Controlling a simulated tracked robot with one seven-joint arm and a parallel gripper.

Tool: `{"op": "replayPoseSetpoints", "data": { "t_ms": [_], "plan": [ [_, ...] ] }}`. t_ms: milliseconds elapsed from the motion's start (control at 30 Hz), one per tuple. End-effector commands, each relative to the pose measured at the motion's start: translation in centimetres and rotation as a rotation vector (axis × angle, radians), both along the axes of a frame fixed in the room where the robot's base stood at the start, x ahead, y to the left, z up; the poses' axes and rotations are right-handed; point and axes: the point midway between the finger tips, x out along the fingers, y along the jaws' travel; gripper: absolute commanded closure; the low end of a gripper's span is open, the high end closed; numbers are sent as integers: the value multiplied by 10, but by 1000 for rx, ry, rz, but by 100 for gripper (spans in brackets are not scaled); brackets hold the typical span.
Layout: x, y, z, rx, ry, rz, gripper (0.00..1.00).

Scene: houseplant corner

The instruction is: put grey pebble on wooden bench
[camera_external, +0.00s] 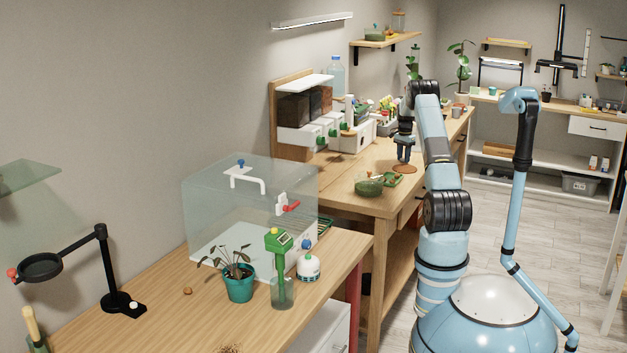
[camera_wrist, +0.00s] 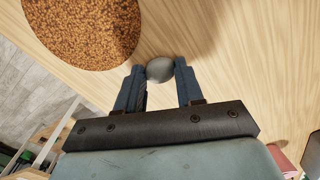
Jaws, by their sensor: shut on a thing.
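The grey pebble (camera_wrist: 160,70) sits between the tips of my gripper's two dark fingers, and my gripper (camera_wrist: 160,76) is shut on it. The pale wooden bench (camera_wrist: 215,60) lies below the pebble in the wrist view; I cannot tell whether the pebble touches it. In the external view my gripper (camera_external: 404,158) points down over the wooden bench (camera_external: 345,163) at the back, close to a round brown cork mat (camera_external: 404,169). The pebble is too small to make out there. The cork mat also shows beside the pebble in the wrist view (camera_wrist: 85,28).
A rack with white drawers (camera_external: 318,130) and a white box are behind left. Bare wood lies left of the mat. A nearer table holds a potted plant (camera_external: 239,285).

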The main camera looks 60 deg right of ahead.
Motion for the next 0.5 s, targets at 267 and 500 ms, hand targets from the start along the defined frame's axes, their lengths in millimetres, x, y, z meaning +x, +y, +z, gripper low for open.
{"op": "replayPoseSetpoints", "data": {
  "t_ms": [267,500],
  "plan": [
    [0,0,-2,0,-1,0,92],
    [0,0,-4,0,-1,0,50]
  ]
}}
